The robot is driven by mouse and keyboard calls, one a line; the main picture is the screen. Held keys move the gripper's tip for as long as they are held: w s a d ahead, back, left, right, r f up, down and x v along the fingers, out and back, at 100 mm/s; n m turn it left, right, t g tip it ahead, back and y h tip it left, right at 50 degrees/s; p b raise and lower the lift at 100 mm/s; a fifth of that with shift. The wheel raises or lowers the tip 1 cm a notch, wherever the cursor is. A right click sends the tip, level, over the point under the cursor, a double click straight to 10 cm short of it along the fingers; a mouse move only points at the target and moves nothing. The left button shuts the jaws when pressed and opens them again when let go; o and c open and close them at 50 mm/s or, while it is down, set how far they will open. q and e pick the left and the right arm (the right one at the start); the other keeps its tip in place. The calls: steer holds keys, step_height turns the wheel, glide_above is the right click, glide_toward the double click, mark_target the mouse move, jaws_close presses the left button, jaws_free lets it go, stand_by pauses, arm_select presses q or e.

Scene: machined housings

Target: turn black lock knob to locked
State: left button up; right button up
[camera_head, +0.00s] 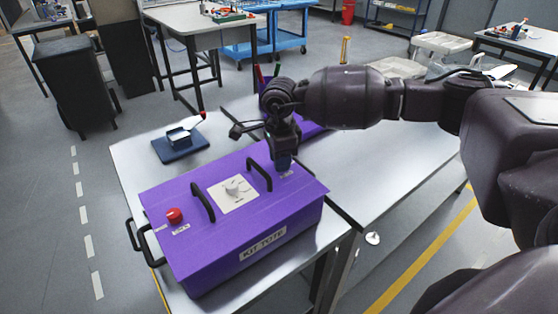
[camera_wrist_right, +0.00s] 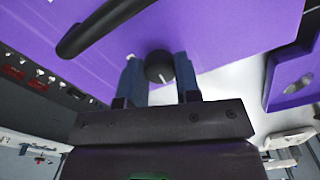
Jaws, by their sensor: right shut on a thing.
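The purple kit tote box (camera_head: 190,262) lies on the table with its lid face up. My right gripper (camera_head: 284,163) points down at the far right of the lid. In the right wrist view, the black lock knob (camera_wrist_right: 158,68) sits between the two blue fingers of my right gripper (camera_wrist_right: 160,80), which is shut on it. A short white mark shows on the knob, pointing toward the lower right of that picture. In the head view the gripper hides the knob. My left gripper is not in view.
The lid also carries a white dial (camera_head: 233,187), a red button (camera_head: 174,215) and two black handles (camera_head: 202,202), one close left of my right gripper. A dark blue pad with a small device (camera_head: 180,141) lies behind the box. The table (camera_head: 370,165) is clear at right.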

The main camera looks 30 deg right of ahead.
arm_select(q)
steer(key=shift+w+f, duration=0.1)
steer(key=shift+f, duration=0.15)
arm_select(e)
steer(key=shift+n, duration=0.5)
steer(key=shift+r, duration=0.1)
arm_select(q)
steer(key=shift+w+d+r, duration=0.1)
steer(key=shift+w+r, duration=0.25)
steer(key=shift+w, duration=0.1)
arm_select(e)
steer(key=o, duration=0.9)
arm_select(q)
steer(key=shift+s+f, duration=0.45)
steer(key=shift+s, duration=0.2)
arm_select(e)
steer(key=shift+o, duration=0.2)
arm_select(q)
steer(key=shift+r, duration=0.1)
arm_select(e)
step_height(320, 180, up, 11)
